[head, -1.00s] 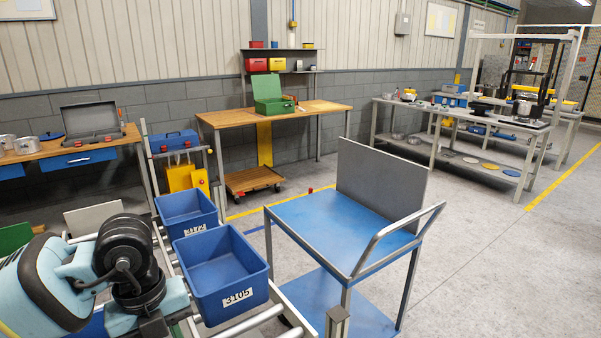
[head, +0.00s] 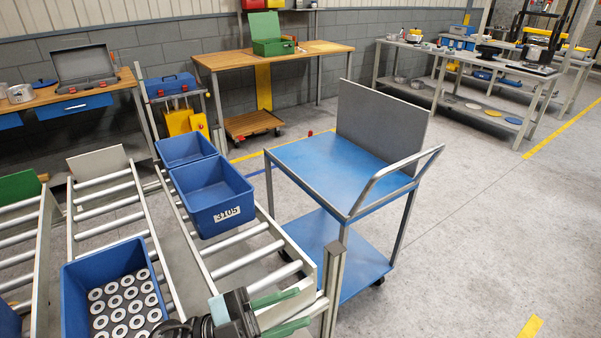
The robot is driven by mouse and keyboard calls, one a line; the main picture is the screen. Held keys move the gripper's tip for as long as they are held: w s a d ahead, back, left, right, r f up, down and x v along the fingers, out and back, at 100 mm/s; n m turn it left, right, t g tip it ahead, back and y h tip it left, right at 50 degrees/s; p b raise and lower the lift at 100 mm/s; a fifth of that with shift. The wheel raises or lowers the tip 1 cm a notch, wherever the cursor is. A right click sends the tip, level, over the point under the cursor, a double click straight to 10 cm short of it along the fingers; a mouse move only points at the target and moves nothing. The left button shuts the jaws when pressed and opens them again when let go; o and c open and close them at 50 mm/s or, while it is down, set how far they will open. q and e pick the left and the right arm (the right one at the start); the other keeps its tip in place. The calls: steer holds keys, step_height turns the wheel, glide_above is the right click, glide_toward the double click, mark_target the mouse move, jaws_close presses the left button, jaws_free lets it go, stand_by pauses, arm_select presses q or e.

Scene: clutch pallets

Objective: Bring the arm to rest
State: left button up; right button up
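My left gripper (head: 303,306) shows at the bottom edge, over the front end of the roller conveyor. Its two green fingers point right and stand apart with nothing between them, so it is open and empty. The rest of my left arm is mostly below the picture. My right gripper is not in view.
A blue bin labelled 3105 (head: 219,219) stands on the rollers with another blue bin (head: 184,148) behind it. A blue bin of metal rings (head: 68,302) is at lower left. A blue cart (head: 325,170) stands right of the conveyor. The floor at right is clear.

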arm_select(q)
steer(key=a+f+n+t+y, duration=0.5)
steer(key=f+n+t+y, duration=0.15)
steer(key=f+n, duration=0.2)
steer(key=a+f+n+t+y, duration=0.6)
steer(key=f+n+y, duration=0.1)
steer(key=f+n, duration=0.15)
steer(key=s+a+f+n+g+y, duration=0.2)
steer(key=s+a+f+g+y, duration=0.1)
steer(key=s+f, duration=0.5)
steer(key=s+a+f+n+g+y, duration=0.2)
steer(key=s+a+f+g+y, duration=0.1)
steer(key=s+f, duration=0.5)
steer(key=shift+s+a+f+n+g+p, duration=0.35)
steer(key=shift+s+a+g, duration=0.25)
steer(key=shift+g, duration=0.15)
steer(key=shift+y, duration=0.25)
stand_by(0.9)
